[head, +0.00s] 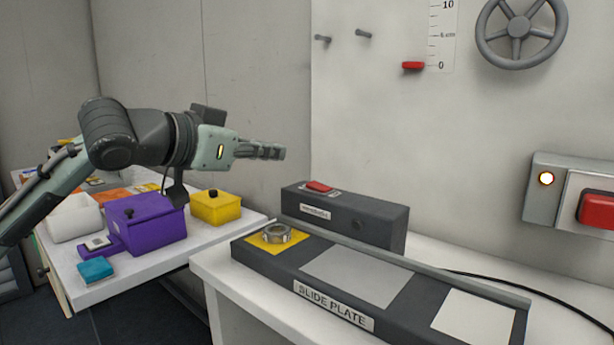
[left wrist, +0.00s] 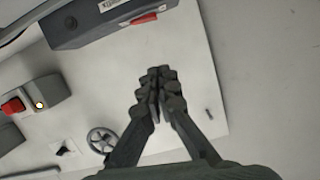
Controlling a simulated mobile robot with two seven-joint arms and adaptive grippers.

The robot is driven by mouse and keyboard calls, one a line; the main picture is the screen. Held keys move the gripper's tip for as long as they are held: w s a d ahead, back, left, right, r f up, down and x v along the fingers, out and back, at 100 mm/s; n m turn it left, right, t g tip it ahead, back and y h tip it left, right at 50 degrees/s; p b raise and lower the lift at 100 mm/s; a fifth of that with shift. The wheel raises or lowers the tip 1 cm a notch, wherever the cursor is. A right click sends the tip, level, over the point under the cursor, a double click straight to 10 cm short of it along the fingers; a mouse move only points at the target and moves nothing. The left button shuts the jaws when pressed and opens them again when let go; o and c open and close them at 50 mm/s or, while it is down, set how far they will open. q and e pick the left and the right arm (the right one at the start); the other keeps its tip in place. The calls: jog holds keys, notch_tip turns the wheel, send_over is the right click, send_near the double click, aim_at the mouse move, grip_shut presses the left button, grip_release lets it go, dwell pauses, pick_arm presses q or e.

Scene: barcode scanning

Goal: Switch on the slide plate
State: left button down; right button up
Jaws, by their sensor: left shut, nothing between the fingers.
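The slide plate (head: 380,290) is a long dark unit on the white table, with its name on the front. It carries a yellow square (head: 272,243) with a metal ring (head: 276,233) on it, and two grey squares. A dark box (head: 365,221) with a red switch (head: 319,186) stands just behind it; this box also shows in the left wrist view (left wrist: 95,25), with its red switch (left wrist: 145,19). My left gripper (head: 275,152) is shut and empty, in the air above and to the left of the dark box. It also shows in the left wrist view (left wrist: 157,78). My right gripper is not in view.
A wall box (head: 541,205) with a lit lamp (head: 546,178) and a large red switch (head: 597,209) is at right. A handwheel (head: 520,27) and pegs are on the wall. A purple box (head: 146,224) and yellow box (head: 215,206) stand on the left table.

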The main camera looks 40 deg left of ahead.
pick_arm(q)
jog(key=shift+w, duration=0.15)
send_over(306, 193)
jog(key=f, duration=0.2)
jog(key=shift+w+d+f+b, duration=0.15)
jog(key=shift+d+f+b, duration=0.1)
jog(key=shift+f+b, duration=0.15)
jog(key=shift+a+f, duration=0.25)
jog(key=shift+f, duration=1.55)
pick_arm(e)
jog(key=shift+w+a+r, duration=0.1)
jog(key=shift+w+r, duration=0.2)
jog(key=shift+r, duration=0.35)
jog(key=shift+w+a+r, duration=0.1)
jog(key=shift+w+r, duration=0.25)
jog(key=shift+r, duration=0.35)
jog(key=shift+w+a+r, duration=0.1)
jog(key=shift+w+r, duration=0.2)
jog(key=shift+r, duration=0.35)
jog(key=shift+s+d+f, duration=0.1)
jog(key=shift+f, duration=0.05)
